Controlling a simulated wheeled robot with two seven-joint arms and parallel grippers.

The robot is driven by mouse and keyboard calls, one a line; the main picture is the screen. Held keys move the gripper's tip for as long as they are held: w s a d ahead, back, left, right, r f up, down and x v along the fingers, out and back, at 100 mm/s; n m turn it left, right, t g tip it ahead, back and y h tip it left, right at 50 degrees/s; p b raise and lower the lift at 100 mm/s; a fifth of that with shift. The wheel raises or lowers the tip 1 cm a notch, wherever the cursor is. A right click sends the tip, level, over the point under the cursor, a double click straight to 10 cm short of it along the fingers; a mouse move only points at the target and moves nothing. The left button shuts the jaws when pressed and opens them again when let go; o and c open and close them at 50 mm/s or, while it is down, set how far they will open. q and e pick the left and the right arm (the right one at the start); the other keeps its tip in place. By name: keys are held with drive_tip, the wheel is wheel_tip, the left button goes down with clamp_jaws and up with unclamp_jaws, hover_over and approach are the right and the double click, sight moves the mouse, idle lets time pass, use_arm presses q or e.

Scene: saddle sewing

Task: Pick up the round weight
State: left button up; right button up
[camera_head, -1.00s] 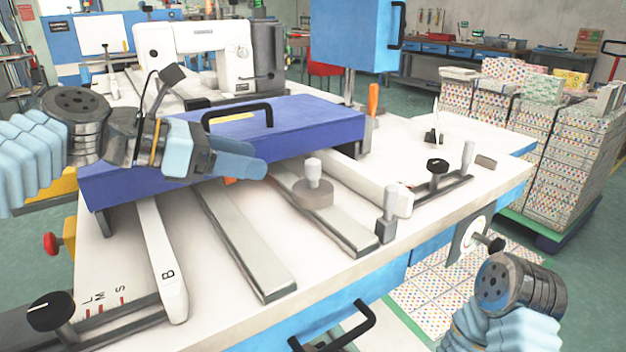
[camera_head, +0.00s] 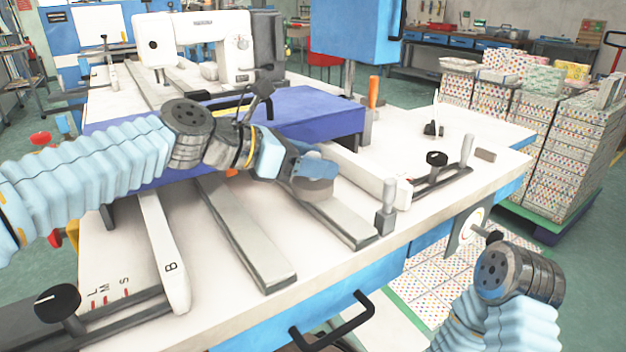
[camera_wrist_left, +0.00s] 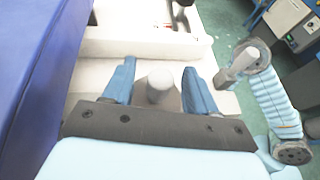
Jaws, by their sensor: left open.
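The round weight (camera_head: 312,188) is a grey disc with a pale upright knob, resting on a flat metal bar on the white table. In the head view my left gripper (camera_head: 316,168) covers the knob and only the disc's front shows. In the left wrist view the knob (camera_wrist_left: 160,87) stands between the two blue fingers of my open left gripper (camera_wrist_left: 158,85). There is a visible gap on each side of the knob. My right arm shows at the lower right of the head view, but its fingers are not in view.
A blue-purple box-like block (camera_head: 310,115) with a black handle lies just behind my left gripper. A grey upright post (camera_head: 386,215) stands right of the weight, near the table's front edge. A white rounded bar (camera_head: 370,178) runs beside it. A sewing machine (camera_head: 195,40) stands behind.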

use_arm(q)
drive_tip(key=shift+c, duration=0.5)
clamp_jaws()
drive_tip(key=shift+r, duration=0.15)
